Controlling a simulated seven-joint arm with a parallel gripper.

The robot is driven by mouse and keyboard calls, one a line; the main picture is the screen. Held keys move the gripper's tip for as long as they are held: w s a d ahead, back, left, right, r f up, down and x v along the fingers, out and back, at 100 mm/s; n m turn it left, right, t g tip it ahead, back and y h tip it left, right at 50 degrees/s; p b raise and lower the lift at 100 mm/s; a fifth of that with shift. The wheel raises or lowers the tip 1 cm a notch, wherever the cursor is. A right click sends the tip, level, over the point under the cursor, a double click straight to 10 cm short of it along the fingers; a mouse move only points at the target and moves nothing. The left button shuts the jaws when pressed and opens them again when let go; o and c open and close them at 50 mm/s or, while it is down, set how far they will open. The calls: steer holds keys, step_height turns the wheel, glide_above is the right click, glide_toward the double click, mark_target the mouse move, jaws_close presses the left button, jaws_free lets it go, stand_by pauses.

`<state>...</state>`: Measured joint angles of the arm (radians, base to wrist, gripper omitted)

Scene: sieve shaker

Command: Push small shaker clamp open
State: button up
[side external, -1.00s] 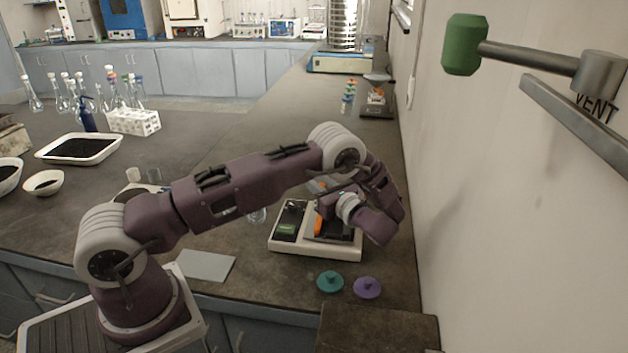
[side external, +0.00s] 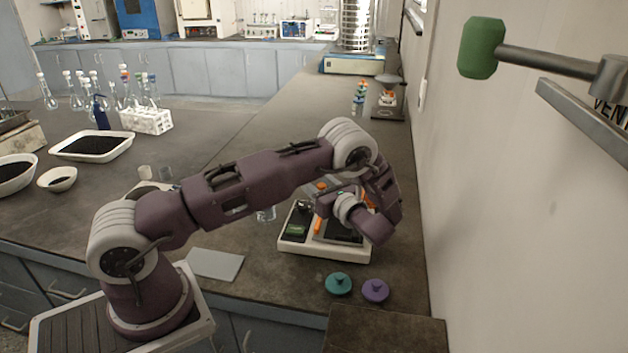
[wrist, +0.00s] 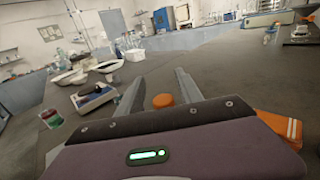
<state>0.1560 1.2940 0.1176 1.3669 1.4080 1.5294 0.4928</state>
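The small shaker (side external: 290,247) is a low white-based unit with a dark panel and a green display, on the bench near the wall. An upright orange clamp part (side external: 318,225) shows on it, partly behind my wrist. A round orange knob (side external: 320,187) shows just above, by my gripper. In the wrist view an orange knob (wrist: 163,100) lies between my two fingers (wrist: 159,72), which stand apart. An orange band (wrist: 283,127) shows at the lower right of that view, beside my gripper housing. Whether my fingers touch the clamp is hidden.
A teal lid (side external: 338,284) and a purple lid (side external: 375,290) lie in front of the shaker. A grey plate (side external: 215,264) lies to its left.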

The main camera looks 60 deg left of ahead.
mark_target(323, 188)
steer(key=d, duration=0.7)
steer(key=shift+d, duration=0.1)
steer(key=s+d+r+n+g+h, duration=0.2)
steer(key=s+d+r+n+h, duration=0.2)
steer(key=s+r+n+h, duration=0.7)
steer(key=s+d+r+n+t+h, duration=0.3)
steer(key=s+d, duration=0.3)
steer(key=s, duration=0.2)
steer(key=s+d+r+n+t+h, duration=0.4)
steer(key=s+d+r, duration=0.1)
steer(key=s+d, duration=0.2)
steer(key=shift+s+r+t, duration=0.3)
steer(key=shift+s, duration=0.6)
